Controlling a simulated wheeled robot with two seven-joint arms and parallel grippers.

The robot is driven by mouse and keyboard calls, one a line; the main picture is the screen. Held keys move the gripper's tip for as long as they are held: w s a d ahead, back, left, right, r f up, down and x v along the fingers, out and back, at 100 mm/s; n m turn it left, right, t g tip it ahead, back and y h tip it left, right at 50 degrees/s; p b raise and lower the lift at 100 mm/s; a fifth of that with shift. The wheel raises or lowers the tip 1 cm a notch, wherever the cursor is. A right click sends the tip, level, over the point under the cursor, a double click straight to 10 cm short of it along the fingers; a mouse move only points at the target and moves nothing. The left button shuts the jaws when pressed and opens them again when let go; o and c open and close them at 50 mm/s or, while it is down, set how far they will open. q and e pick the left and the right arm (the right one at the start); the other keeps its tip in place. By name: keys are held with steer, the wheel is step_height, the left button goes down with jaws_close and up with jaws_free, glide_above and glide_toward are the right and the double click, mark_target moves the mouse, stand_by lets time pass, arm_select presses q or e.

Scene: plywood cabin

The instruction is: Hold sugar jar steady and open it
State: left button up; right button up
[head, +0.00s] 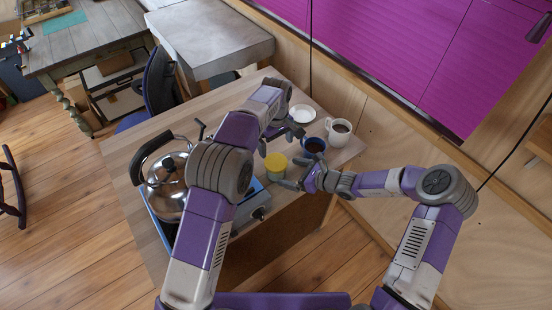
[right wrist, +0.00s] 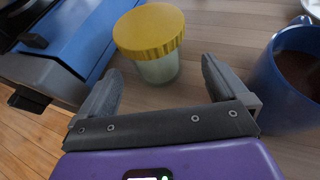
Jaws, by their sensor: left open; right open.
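The sugar jar, with a yellow ridged lid (head: 276,160) and a pale translucent body (head: 273,174), stands upright on the wooden table. The lid is on it. In the right wrist view the jar lid (right wrist: 150,30) is just beyond my fingertips, and the body (right wrist: 158,69) shows below it. My right gripper (head: 294,172) is open and empty, low beside the jar; its fingers (right wrist: 160,80) point towards the jar, which is in front of the gap. My left gripper (head: 280,141) is open and empty, above and behind the jar in the head view.
A blue cup (head: 314,148) with dark contents stands close right of the jar; it also shows in the right wrist view (right wrist: 283,92). A white mug (head: 339,137) and a saucer (head: 302,114) stand behind. A kettle (head: 168,188) sits on a blue stove (right wrist: 70,30) at left.

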mark_target(284, 172)
arm_select(q)
steer(key=shift+s+r, duration=0.15)
steer(key=shift+s, duration=0.35)
arm_select(e)
steer(key=shift+w+a+f, duration=0.1)
steer(key=shift+a+f, duration=0.1)
steer(key=shift+a, duration=0.4)
steer(key=shift+w+a+f, duration=0.1)
steer(key=shift+a+f, duration=0.1)
steer(key=shift+a, duration=0.35)
arm_select(q)
steer(key=shift+w, duration=0.2)
arm_select(e)
steer(key=x, duration=0.3)
steer(key=shift+w+a+f, duration=0.1)
steer(key=shift+w, duration=0.05)
steer(key=shift+w+a+f, duration=0.1)
steer(key=shift+w+a, duration=0.05)
steer(key=shift+a, duration=0.15)
steer(key=shift+c, duration=0.3)
